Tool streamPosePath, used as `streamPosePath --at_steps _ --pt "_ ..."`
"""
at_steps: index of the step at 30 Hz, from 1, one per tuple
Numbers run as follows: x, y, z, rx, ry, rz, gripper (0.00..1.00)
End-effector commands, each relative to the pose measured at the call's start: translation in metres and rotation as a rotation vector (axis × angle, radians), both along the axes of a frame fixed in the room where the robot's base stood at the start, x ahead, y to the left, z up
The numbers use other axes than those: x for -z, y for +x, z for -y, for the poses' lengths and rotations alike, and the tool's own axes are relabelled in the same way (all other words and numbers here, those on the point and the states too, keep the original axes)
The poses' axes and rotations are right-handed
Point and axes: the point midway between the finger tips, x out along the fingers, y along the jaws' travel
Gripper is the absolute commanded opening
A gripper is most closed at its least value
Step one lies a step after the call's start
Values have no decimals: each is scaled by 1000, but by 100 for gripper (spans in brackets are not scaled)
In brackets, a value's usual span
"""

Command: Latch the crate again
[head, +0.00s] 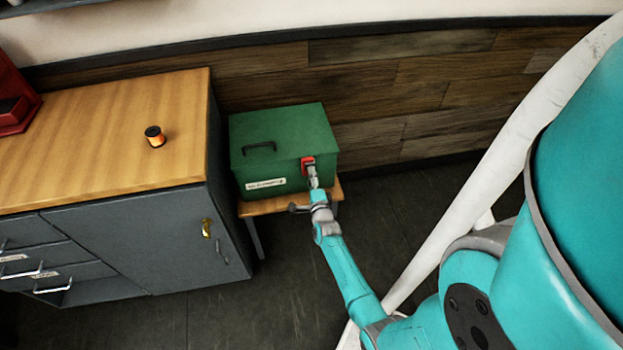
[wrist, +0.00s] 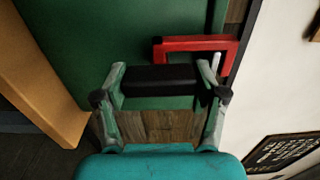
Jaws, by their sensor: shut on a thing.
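The green crate (head: 280,145) stands on a small wooden stand, with its lid down. A black handle (head: 260,148) is on the lid and a pale label (head: 265,185) on the front. A red latch (head: 307,160) sits at the crate's front right, partly hidden by my gripper (head: 313,177). In the wrist view my gripper (wrist: 163,84) is shut on a black bar (wrist: 160,79) that spans between its fingers. The red frame of the latch (wrist: 195,44) shows just beyond the bar. I cannot see whether the latch is fully engaged.
A wood-topped grey cabinet (head: 110,130) stands close on the crate's left, with an orange and black spool (head: 154,137) on top. The small wooden stand (head: 333,192) bears the crate. A plank wall is behind; the floor at right is clear.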

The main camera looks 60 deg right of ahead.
Motion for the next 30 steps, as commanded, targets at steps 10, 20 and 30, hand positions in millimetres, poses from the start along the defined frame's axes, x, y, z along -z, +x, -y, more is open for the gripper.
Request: streamPosePath --at_steps 10,20,30 --pt "0 0 1 1 6 5 81" --pt "0 0 0 1 3 2 96" --pt "2 -17 -20 0 4 0 96"
